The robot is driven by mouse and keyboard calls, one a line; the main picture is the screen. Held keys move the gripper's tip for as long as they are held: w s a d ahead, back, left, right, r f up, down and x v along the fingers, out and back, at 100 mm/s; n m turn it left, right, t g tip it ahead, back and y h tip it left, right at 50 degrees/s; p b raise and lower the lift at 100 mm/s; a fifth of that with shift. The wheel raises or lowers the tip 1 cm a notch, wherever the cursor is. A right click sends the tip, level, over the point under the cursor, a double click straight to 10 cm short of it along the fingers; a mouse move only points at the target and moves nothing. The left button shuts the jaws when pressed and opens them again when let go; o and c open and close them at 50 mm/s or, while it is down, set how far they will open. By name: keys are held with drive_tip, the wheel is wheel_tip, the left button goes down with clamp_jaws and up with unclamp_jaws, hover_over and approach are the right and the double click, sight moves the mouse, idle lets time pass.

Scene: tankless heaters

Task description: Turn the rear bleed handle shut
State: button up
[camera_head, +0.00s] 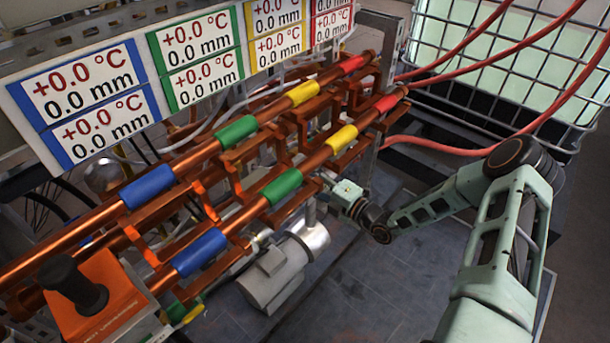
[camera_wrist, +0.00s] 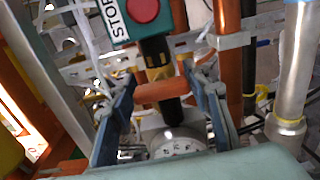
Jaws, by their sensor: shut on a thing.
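In the wrist view, my gripper (camera_wrist: 158,74) has its two dark blue fingers on either side of a short orange handle (camera_wrist: 160,92). The handle lies crosswise between them, and the fingers are shut on its ends. A black and yellow fitting (camera_wrist: 157,62) stands just behind the handle. In the head view, my gripper (camera_head: 328,182) reaches in from the right beneath the lower copper pipe. Its fingertips and the handle are hidden there among the brackets. Which bleed handle this is, front or rear, cannot be told from the markings.
A red stop button (camera_wrist: 144,10) on a green box is close above the fingers. A round dial (camera_wrist: 180,148) sits below. Red hoses (camera_head: 440,148) run behind.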

drive_tip(key=o, duration=0.9)
drive_tip(key=v, duration=1.2)
drive_tip(key=shift+s, duration=0.1)
drive_tip(key=shift+a, duration=0.1)
